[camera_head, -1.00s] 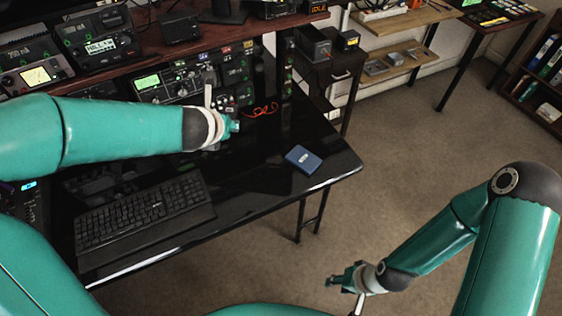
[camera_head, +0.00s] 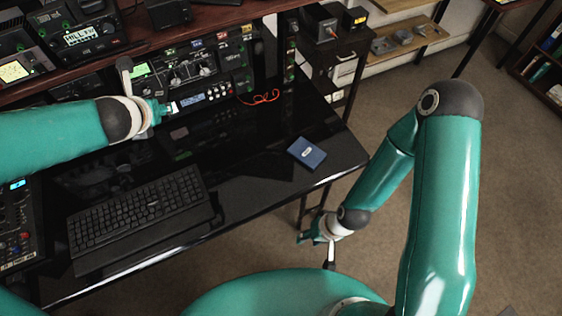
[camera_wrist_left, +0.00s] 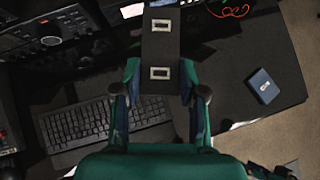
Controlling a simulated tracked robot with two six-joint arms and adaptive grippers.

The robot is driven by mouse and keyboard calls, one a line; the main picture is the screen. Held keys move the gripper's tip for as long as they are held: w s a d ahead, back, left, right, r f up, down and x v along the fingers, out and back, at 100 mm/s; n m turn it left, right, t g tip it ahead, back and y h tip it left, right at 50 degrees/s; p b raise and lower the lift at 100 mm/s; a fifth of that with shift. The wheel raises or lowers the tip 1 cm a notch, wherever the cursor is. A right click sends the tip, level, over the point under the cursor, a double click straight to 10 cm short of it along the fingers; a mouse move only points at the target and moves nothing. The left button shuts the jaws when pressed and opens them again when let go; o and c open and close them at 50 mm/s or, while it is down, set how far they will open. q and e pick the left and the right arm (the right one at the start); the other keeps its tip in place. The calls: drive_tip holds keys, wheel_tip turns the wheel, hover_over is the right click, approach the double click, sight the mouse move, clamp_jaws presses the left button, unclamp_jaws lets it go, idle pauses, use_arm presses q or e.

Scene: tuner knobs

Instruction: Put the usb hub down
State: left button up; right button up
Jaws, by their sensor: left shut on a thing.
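The usb hub (camera_wrist_left: 161,50) is a dark flat block with two light-rimmed ports on the side facing the wrist camera. My left gripper (camera_wrist_left: 160,86) is shut on it, with one finger on each side. In the head view my left gripper (camera_head: 164,110) is above the back left of the black desk (camera_head: 250,165), in front of the radio gear. The hub is hard to make out there. My right gripper (camera_head: 307,237) hangs beyond the desk's front edge, away from the hub. Its fingers are too small to judge.
A black keyboard (camera_head: 140,218) lies at the desk's front left. A blue box (camera_head: 306,153) lies near the right end. A red cable (camera_head: 262,97) lies at the back. The glossy desktop between keyboard, blue box and cable looks clear.

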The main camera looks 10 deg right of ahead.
use_arm(q)
drive_tip(key=shift+a, duration=0.15)
drive_tip(key=s+d+f+m+g+h+b, duration=0.1)
drive_tip(key=s+d+f+m+h+b, duration=0.1)
drive_tip(key=d+f+m+h+b, duration=0.5)
drive_tip(key=m+g, duration=0.2)
drive_tip(key=m, duration=0.1)
hover_over(247, 180)
drive_tip(key=s+a, duration=0.2)
wheel_tip(247, 180, down, 4)
wheel_tip(247, 180, down, 13)
drive_tip(key=b, duration=1.1)
drive_tip(key=shift+w+f+b, duration=0.1)
drive_tip(key=shift+f+b, duration=0.1)
drive_tip(key=shift+b, duration=0.2)
wheel_tip(247, 180, down, 5)
drive_tip(key=b, duration=0.4)
drive_tip(key=shift+f, duration=0.15)
drive_tip(key=shift+f+b, duration=0.15)
drive_tip(key=shift+b, duration=0.2)
drive_tip(key=o, duration=1.1)
